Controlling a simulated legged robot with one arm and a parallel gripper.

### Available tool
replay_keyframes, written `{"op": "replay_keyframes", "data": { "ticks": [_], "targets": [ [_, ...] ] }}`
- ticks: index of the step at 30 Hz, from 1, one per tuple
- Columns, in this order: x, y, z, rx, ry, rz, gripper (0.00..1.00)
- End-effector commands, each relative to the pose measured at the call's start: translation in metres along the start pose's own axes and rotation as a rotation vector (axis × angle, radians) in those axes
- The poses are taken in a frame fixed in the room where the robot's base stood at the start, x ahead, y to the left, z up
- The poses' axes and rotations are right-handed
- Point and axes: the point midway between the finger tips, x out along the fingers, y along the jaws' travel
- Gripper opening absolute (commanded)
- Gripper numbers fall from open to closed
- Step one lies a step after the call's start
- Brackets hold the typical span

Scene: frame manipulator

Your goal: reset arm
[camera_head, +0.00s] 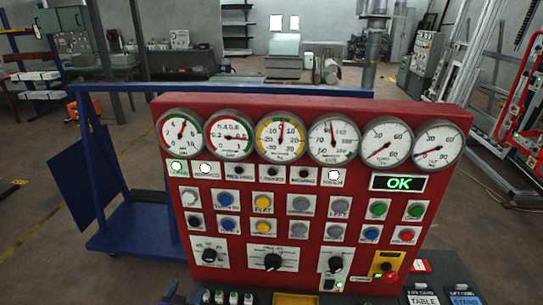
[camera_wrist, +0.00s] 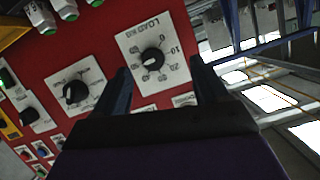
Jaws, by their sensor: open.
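My gripper (camera_wrist: 163,78) shows in the wrist view with its two dark fingers spread apart and nothing held between them. A black knob on a white plate marked LOAD KG (camera_wrist: 152,60) lies beyond the fingertips, roughly between them in the picture. The panel looks turned upside down in this view. A second black knob (camera_wrist: 76,92) is to the left of the fingers. In the head view, the red control panel (camera_head: 320,178) stands upright in front of me. Most of my arm is out of that view.
The panel carries a row of dials (camera_head: 281,139), several coloured buttons, black knobs (camera_head: 272,262) and a green OK display (camera_head: 398,184). A blue frame (camera_head: 100,165) stands behind left. Open floor lies left.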

Motion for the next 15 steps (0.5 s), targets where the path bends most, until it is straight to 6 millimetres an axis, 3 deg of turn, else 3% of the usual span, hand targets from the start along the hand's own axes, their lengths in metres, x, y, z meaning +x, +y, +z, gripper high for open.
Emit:
{"op": "replay_keyframes", "data": {
  "ticks": [1, 7, 15],
  "targets": [
    [0.008, 0.001, -0.013, 0.029, -0.056, -0.008, 0.72],
    [0.016, 0.005, -0.047, 0.085, -0.291, -0.081, 0.72],
    [-0.009, 0.037, -0.098, 0.087, -0.566, -0.175, 0.72]
  ]
}}
